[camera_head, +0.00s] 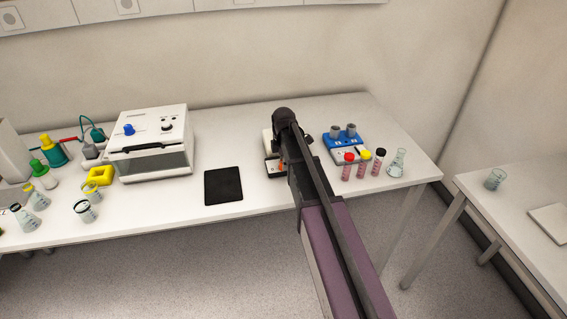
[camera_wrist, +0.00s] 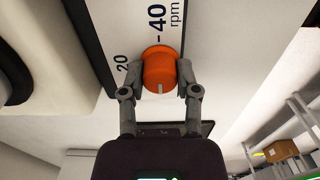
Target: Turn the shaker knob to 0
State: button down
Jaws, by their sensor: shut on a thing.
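The orange shaker knob (camera_wrist: 159,72) is in the middle of the wrist view, on a pale panel marked 20, 40 and rpm. A light pointer line shows on the knob's lower front. My gripper (camera_wrist: 162,80) has one finger on each side of the knob and is shut on it. In the head view my arm reaches over the table, and my gripper (camera_head: 281,150) is mostly hidden at the white shaker (camera_head: 268,168). No 0 mark is visible.
Red-, yellow- and black-capped tubes (camera_head: 364,168), a flask (camera_head: 397,163) and a blue-and-white device (camera_head: 343,146) stand close right of my arm. A black mat (camera_head: 223,186) lies left. A white box device (camera_head: 150,143) stands farther left. Bare table (camera_head: 228,120) lies behind the mat.

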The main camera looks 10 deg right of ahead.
jog(key=shift+s, duration=0.15)
jog(key=shift+c, duration=1.7)
grip_release()
jog(key=shift+m, duration=0.3)
